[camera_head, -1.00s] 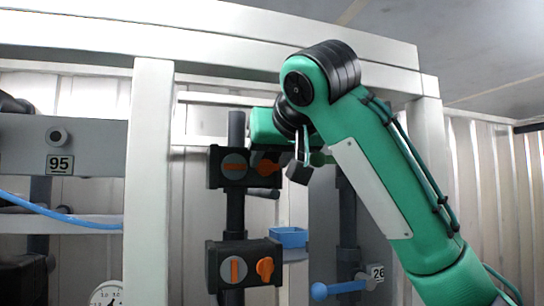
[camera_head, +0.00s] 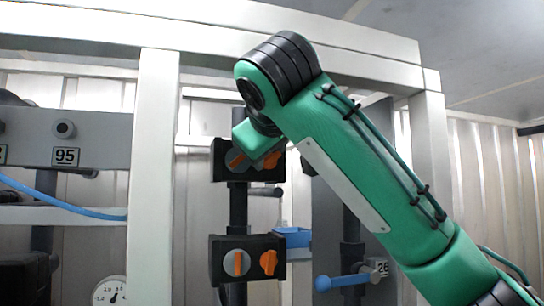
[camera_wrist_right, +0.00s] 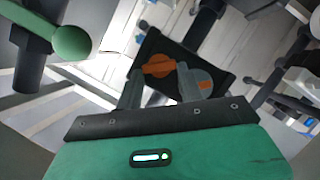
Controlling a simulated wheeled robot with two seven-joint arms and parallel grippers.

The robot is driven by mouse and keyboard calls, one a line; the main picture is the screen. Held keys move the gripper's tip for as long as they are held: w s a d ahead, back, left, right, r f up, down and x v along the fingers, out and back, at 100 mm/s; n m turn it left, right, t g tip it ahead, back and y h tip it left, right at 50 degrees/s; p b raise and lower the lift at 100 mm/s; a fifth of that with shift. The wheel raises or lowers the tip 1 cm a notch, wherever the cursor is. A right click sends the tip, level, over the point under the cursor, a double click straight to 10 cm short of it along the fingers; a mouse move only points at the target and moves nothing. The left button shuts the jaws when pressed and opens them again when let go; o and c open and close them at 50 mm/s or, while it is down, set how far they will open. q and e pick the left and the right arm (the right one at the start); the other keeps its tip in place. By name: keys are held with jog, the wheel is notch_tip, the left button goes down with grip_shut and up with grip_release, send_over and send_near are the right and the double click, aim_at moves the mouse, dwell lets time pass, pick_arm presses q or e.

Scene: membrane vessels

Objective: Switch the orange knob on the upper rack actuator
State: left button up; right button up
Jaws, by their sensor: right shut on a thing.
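The upper rack actuator (camera_head: 219,162) is a black box on a dark vertical pipe, partly hidden behind my right arm in the head view. Its orange knob (camera_wrist_right: 158,68) sits between the two grey fingers of my right gripper (camera_wrist_right: 160,84) in the right wrist view, and the gripper is shut on it. Beside the knob is a grey disc (camera_wrist_right: 196,77) with an orange bar. In the head view my right gripper (camera_head: 268,158) is at the actuator's face, mostly hidden by the green wrist. My left gripper is out of view.
A lower black actuator (camera_head: 220,262) with its own orange knob (camera_head: 268,262) is below on the same pipe. A blue-handled valve (camera_head: 345,281) is to the lower right. White frame posts (camera_head: 155,180) stand at both sides. A round green part (camera_wrist_right: 72,43) shows at the wrist view's upper left.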

jog(key=n+b, duration=0.1)
jog(key=n+t+h+b, duration=0.1)
jog(key=n, duration=0.1)
jog(key=shift+a+f, duration=0.15)
jog(key=shift+f, duration=0.2)
jog(key=shift+a+f+n+t+h+b, duration=0.1)
jog(key=shift+n+t+h+b, duration=0.15)
jog(key=shift+n+t+b, duration=0.45)
jog(key=shift+f+n+t+h+b, duration=0.1)
jog(key=shift+n+h+b, duration=0.2)
jog(key=shift+n, duration=0.7)
jog(key=shift+s, duration=0.1)
jog(key=o, duration=1)
jog(key=shift+s+a+b, duration=0.1)
jog(key=shift+s+b, duration=0.3)
jog(key=s+b, duration=0.6)
jog(key=s, duration=0.6)
jog(key=shift+s+a+r, duration=0.4)
jog(key=shift+a+r, duration=0.05)
